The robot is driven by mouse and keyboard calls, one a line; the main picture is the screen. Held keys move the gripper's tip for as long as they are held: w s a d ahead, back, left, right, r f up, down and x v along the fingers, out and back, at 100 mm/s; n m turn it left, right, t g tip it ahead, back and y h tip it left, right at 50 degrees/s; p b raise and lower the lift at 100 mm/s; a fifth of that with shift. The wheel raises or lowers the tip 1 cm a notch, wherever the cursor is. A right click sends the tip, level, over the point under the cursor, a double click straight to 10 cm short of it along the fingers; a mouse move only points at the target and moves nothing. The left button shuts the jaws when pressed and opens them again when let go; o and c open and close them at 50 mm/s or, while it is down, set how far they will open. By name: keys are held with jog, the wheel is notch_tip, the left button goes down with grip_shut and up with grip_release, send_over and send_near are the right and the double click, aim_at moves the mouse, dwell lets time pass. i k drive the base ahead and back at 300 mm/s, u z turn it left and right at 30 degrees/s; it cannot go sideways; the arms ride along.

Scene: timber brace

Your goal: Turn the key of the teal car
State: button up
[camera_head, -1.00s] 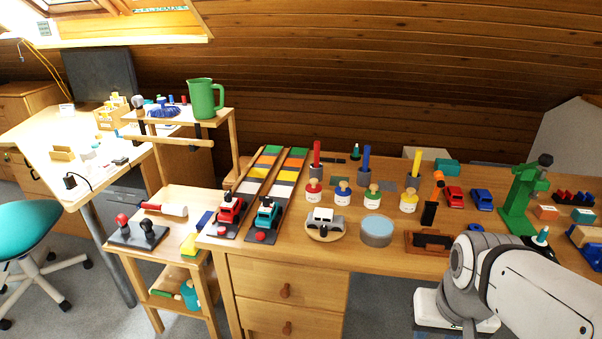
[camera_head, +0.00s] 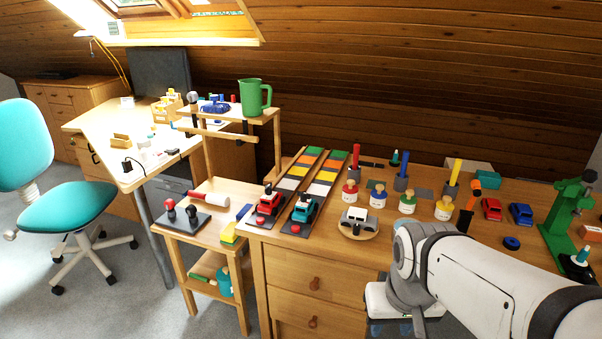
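The teal car (camera_head: 304,212) stands at the near end of the right-hand track, on the desk's left part. A red knob (camera_head: 295,228) sits just in front of it on the dark base; the key itself is too small to make out. A red car (camera_head: 270,202) stands beside it at the near end of the left track. My arm reaches in from the lower right, well to the right of the teal car. My gripper is not in view.
The desk (camera_head: 330,245) holds several colored pegs and bottles, a white car on a round wooden plate (camera_head: 358,231) and a green press (camera_head: 568,215). A low side table (camera_head: 215,222) with a stamp stand is at left. A teal chair (camera_head: 70,205) stands on the floor.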

aim_at(304, 194)
jog(key=z, duration=0.05)
jog(key=i, duration=1)
jog(key=u, duration=0.05)
